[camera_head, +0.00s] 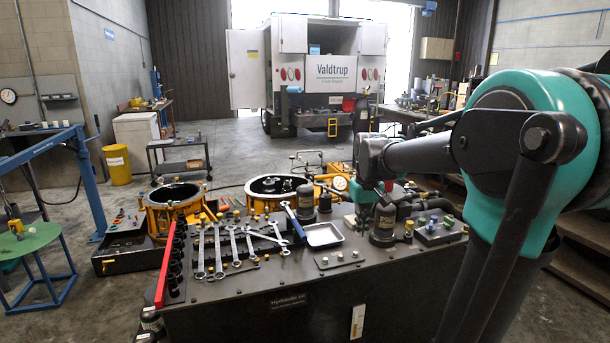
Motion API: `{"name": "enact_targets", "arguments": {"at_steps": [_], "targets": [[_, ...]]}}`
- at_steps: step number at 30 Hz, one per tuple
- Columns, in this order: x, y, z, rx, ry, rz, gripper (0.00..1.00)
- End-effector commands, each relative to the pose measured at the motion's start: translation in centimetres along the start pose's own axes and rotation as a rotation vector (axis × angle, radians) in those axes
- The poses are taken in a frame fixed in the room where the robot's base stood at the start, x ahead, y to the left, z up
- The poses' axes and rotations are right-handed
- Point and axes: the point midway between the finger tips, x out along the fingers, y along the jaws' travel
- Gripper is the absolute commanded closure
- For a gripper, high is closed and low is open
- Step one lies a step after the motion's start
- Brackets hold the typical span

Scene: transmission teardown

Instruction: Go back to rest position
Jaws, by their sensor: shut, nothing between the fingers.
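My arm reaches in from the right, with a large teal joint (510,130) close to the camera. Its dark grey link runs left to a grey wrist (376,156) above the back part of the dark workbench (285,310). My gripper (370,190) is small below the wrist, among bench fittings. It is shut and holds nothing. Its fingertips are hard to make out against the clutter, and I cannot tell whether they touch anything.
Several wrenches (219,250), a red rail (165,265) and a metal tray (323,235) lie on the bench. Black canisters (383,225) stand near the wrist. Yellow ring housings (172,210) are behind. A truck (320,75) stands farther back, with open floor before it.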

Motion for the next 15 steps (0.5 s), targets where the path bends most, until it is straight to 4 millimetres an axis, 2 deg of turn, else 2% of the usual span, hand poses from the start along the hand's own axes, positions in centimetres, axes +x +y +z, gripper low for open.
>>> {"name": "enact_targets", "arguments": {"at_steps": [5,8,12,15], "targets": [[3.9,-0.1,4.1,0.052,0.060,0.010,1.00],[6.8,-0.3,7.3,0.093,0.108,0.018,1.00],[11.5,-0.9,13.2,0.161,0.188,0.028,1.00],[13.9,-1.3,16.5,0.199,0.235,0.033,1.00]]}}
